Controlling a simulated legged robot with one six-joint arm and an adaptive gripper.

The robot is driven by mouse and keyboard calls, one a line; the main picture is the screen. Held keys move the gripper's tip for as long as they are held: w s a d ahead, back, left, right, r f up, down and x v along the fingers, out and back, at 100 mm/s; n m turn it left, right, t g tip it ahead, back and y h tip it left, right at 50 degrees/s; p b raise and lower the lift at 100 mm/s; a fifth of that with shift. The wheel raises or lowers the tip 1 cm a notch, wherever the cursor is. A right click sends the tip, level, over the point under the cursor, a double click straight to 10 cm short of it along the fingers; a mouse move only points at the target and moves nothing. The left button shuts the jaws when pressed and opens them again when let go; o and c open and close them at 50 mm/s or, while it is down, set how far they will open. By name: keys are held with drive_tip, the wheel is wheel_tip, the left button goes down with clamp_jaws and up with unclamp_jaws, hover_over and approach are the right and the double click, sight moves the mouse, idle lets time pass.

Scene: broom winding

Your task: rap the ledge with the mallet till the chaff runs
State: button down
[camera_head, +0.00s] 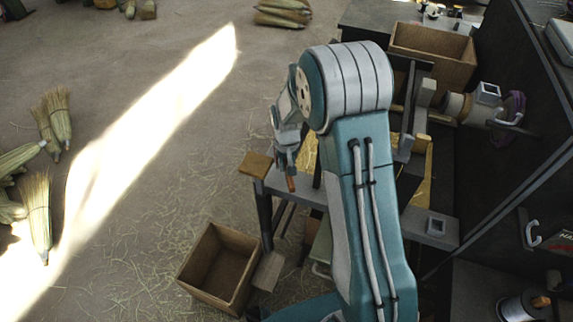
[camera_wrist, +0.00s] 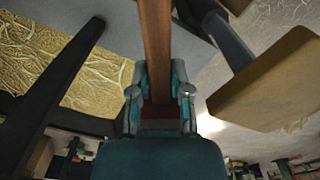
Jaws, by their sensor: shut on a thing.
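My gripper (camera_head: 287,160) is shut on a brown wooden handle, which I take for the mallet's. The handle's reddish-brown end (camera_head: 291,184) shows below the fingers in the head view. In the wrist view the handle (camera_wrist: 157,45) stands between my fingers (camera_wrist: 160,85) and runs out of the top edge. No mallet head can be made out. A grey ledge (camera_head: 436,226) runs along the bench's near side, partly behind my arm. Yellow chaff (camera_head: 417,187) lies on the bench, and straw-covered yellow material (camera_wrist: 105,75) shows in the wrist view.
A tan wooden block (camera_head: 255,164) tops a dark post just left of my gripper; a similar block (camera_wrist: 268,82) is close in the wrist view. An open wooden box (camera_head: 217,268) stands on the floor below. Brooms (camera_head: 38,205) lie far left. Straw-strewn floor between is clear.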

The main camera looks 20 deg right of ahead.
drive_tip(key=m, duration=0.2)
drive_tip(key=r+m, duration=0.1)
drive_tip(key=shift+s+d, duration=0.25)
drive_tip(key=shift+s, duration=0.1)
drive_tip(key=m, duration=0.1)
drive_tip(key=r+m, duration=0.1)
drive_tip(key=m, duration=0.1)
drive_tip(key=shift+s+d+r, duration=0.1)
drive_tip(key=shift+s, duration=0.25)
drive_tip(key=shift+f, duration=1.45)
drive_tip(key=shift+f, duration=2.6)
drive_tip(key=shift+g, duration=0.3)
wheel_tip(320, 180, up, 8)
drive_tip(key=shift+f, duration=1.5)
